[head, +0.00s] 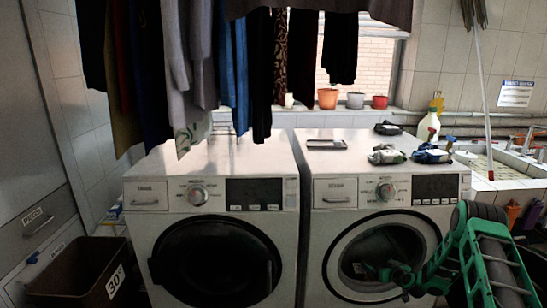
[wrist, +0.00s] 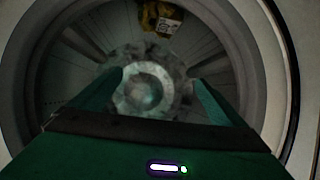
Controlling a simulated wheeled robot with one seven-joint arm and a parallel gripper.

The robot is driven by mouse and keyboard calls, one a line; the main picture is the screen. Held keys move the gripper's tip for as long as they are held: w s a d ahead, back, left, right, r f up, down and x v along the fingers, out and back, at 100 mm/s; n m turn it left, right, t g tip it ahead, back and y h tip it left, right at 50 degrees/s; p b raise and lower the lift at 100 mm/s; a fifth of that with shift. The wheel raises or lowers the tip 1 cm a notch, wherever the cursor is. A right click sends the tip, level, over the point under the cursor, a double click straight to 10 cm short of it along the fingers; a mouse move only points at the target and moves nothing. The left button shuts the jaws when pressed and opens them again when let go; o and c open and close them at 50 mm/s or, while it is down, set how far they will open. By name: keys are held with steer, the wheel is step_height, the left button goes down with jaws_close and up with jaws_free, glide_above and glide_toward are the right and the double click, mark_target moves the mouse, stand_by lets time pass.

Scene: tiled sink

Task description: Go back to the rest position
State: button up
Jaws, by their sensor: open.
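My gripper (head: 372,270) is in front of the round opening of the right washing machine (head: 334,191), at the end of my green arm. In the wrist view my gripper (wrist: 158,78) has its two green fingers spread apart, with nothing between them. It faces into the dim metal drum (wrist: 75,75). A yellow-brown item (wrist: 160,18) with a pale label shows at the top of the drum view, apart from the fingers. I cannot tell how far the fingertips reach into the opening.
The left washing machine (head: 215,170) has its round door shut. Small bundled items (head: 387,155) and a flat tray (head: 326,144) lie on the right machine. Clothes (head: 185,60) hang above. A brown bin (head: 80,270) stands left; a sink (head: 500,170) is at right.

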step_height(320, 180, up, 9)
steer(key=s+g, duration=0.1)
steer(key=g, duration=0.1)
steer(key=s+r+m+g+h, duration=0.15)
steer(key=s+r+g, duration=0.35)
steer(key=s+r, duration=1.7)
steer(key=s+a+r+m+g, duration=0.1)
steer(key=s+r, duration=0.3)
steer(key=s, duration=0.8)
steer(key=s+a+r+m+g, duration=0.2)
steer(key=s+a+r+m, duration=0.1)
steer(key=s, duration=1)
steer(key=s+a+r+m+g, duration=0.2)
steer(key=s+r, duration=0.2)
steer(key=s, duration=0.9)
steer(key=shift+s+a+r, duration=0.2)
steer(key=shift+a+r, duration=0.15)
steer(key=shift+r, duration=0.05)
steer(key=shift+y, duration=0.25)
